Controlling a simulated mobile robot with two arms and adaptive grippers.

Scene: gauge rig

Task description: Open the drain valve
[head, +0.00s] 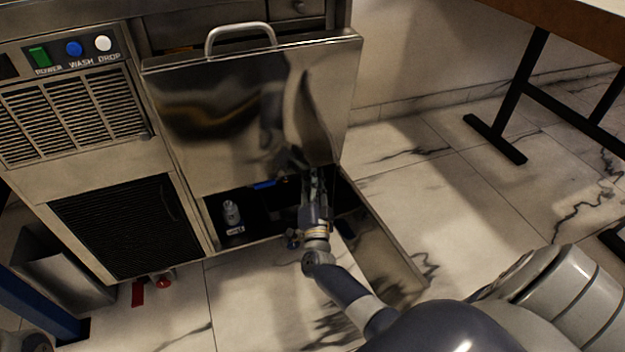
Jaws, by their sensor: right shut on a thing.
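My right gripper (314,184) reaches into the open lower compartment (208,222) of the steel machine, just below the large front panel. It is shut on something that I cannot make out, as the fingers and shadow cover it. A blue lever-like part (265,184) lies left of the fingertips inside the compartment; whether they touch is not clear. A red valve-like fitting (162,279) with a red tag or lever (138,292) sits under the machine at the lower left, apart from my gripper. No part is clearly labelled as the drain valve.
A small grey, labelled part (231,212) stands in the compartment. A steel door-like panel (385,255) stands out to the right of my forearm. The front panel with a bar handle (240,36) hangs above. A table with dark legs (520,90) is at right; marble floor between is clear.

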